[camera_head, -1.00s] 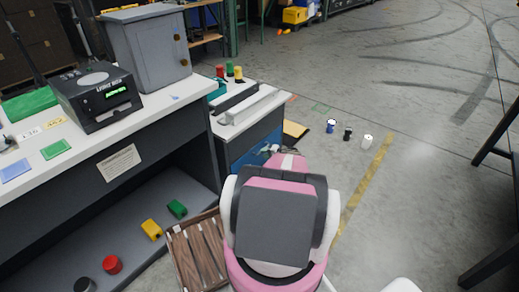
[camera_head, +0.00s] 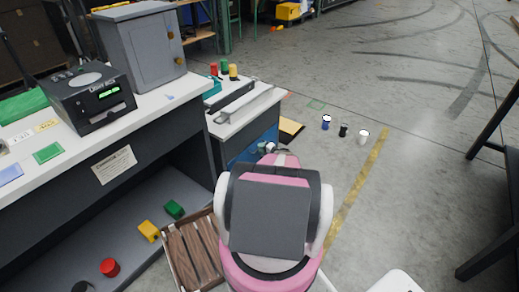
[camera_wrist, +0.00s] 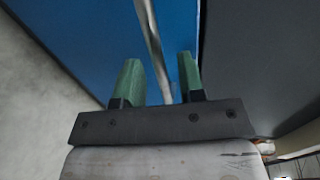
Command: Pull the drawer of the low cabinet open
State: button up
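The low cabinet (camera_head: 252,120) has a white top and dark side and stands beside the long workbench. A blue drawer front (camera_head: 247,152) shows low on it, partly covered by my arm. In the wrist view the blue drawer front (camera_wrist: 90,35) fills the upper middle. A metal bar handle (camera_wrist: 154,45) runs down it between the two green fingers of my gripper (camera_wrist: 158,82). The fingers stand apart on either side of the bar, with gaps visible. I cannot tell how far the drawer is out. In the head view my arm hides the gripper.
The workbench (camera_head: 140,112) at left carries a black label device (camera_head: 90,95) and a grey box cabinet (camera_head: 145,45). A wooden crate (camera_head: 190,250) sits beside my arm. Several small canisters stand on the floor at right, near a yellow line (camera_head: 358,185). Open floor lies beyond.

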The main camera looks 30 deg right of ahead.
jog(key=shift+x, duration=0.85)
jog(key=shift+c, duration=0.3)
